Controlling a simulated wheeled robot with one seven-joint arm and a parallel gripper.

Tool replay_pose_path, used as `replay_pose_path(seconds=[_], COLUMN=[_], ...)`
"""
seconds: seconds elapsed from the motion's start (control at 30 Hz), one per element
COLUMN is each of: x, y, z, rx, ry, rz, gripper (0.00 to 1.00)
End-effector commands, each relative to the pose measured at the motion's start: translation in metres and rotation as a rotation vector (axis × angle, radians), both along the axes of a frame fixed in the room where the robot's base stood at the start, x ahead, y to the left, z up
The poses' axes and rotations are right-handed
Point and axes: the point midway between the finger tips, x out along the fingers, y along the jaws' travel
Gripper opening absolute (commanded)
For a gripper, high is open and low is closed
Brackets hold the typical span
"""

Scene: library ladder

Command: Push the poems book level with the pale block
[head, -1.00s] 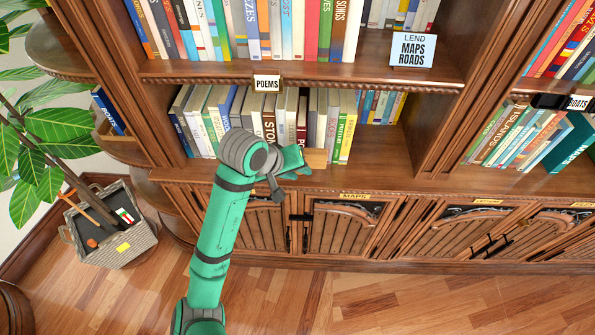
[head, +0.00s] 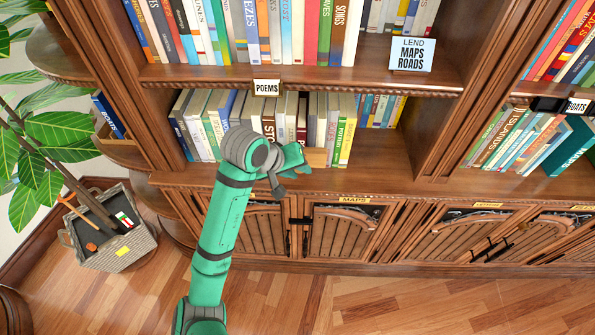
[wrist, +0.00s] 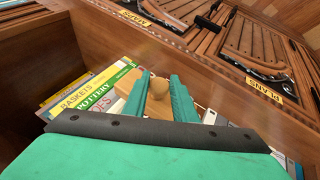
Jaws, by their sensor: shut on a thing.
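The pale block (head: 316,157) is light wood and sits at the front of the lower shelf, against the row of books. Its round knob (wrist: 157,88) shows in the wrist view. My gripper (wrist: 158,92) has its two green fingers on either side of the knob and is shut on it. In the head view my gripper (head: 303,159) covers part of the block and the lower book spines. A dark red book (head: 302,117) stands just left of the block, its title mostly hidden; I cannot tell surely that it is the poems book. A POEMS label (head: 267,87) hangs above.
Pottery (wrist: 97,97) and baskets (wrist: 78,92) books stand beside the block. The lower shelf (head: 388,150) is bare to the right. Cabinet doors (head: 340,230) lie below the ledge. A plant and a basket (head: 117,243) stand at left.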

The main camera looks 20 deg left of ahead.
Motion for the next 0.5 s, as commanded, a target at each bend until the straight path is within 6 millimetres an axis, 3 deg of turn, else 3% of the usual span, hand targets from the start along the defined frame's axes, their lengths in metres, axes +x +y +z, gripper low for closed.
replay_pose_path(seconds=[0.5], x=[0.0088], y=[0.0027], z=[0.0004], rx=[0.001], ry=[-0.002], rz=[0.0], gripper=[0.0])
